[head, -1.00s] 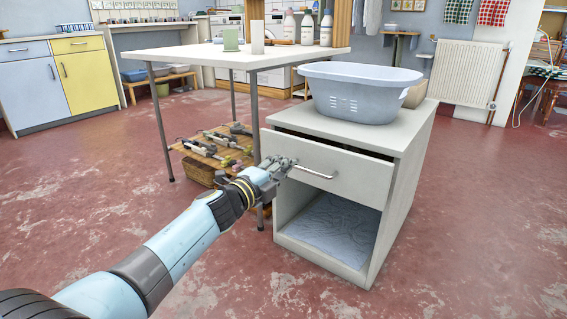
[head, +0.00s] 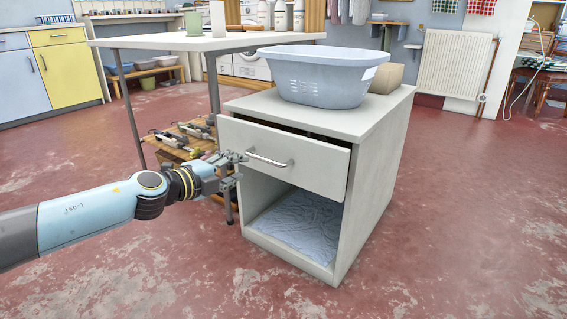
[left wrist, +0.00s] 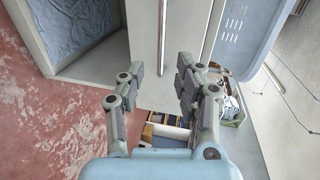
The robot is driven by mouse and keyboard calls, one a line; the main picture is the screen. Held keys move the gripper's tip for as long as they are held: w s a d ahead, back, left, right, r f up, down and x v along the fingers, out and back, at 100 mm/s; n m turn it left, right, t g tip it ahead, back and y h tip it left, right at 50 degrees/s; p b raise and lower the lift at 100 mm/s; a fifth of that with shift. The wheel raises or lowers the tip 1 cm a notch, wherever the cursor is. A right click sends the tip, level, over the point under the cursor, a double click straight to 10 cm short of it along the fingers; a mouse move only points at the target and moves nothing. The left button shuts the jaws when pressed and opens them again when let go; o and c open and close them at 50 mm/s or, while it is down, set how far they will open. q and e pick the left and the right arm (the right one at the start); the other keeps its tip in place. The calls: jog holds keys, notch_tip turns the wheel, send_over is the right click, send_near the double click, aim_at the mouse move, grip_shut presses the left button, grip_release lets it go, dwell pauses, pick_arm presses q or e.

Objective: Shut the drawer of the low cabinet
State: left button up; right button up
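The low white cabinet (head: 376,170) stands in the middle of the head view. Its drawer (head: 314,168) is partly open, with its front standing out from the body and a dark gap behind its top edge. A metal bar handle (head: 268,159) is on the drawer front. My left gripper (head: 236,168) is at the left part of the drawer front, near the handle's left end. Whether it touches is unclear. In the left wrist view its fingers (left wrist: 161,70) are apart with nothing between them, and the drawer front (left wrist: 145,32) and handle (left wrist: 162,28) lie ahead. My right gripper is out of view.
A grey-blue basin (head: 318,82) and a tan box (head: 386,78) stand on the cabinet. Blue cloth (head: 298,220) lies in the open compartment below the drawer. A white table (head: 160,42) stands close behind on the left. The red floor in front and right is clear.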

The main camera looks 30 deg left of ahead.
aim_at(262, 160)
pick_arm(q)
jog(key=shift+b+x, duration=0.85)
jog(key=shift+x, duration=4.45)
jog(key=shift+d, duration=0.1)
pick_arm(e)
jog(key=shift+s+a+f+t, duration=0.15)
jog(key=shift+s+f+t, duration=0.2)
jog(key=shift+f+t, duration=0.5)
pick_arm(q)
jog(key=shift+r, duration=0.1)
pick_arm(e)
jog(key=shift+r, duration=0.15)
pick_arm(q)
grip_shut()
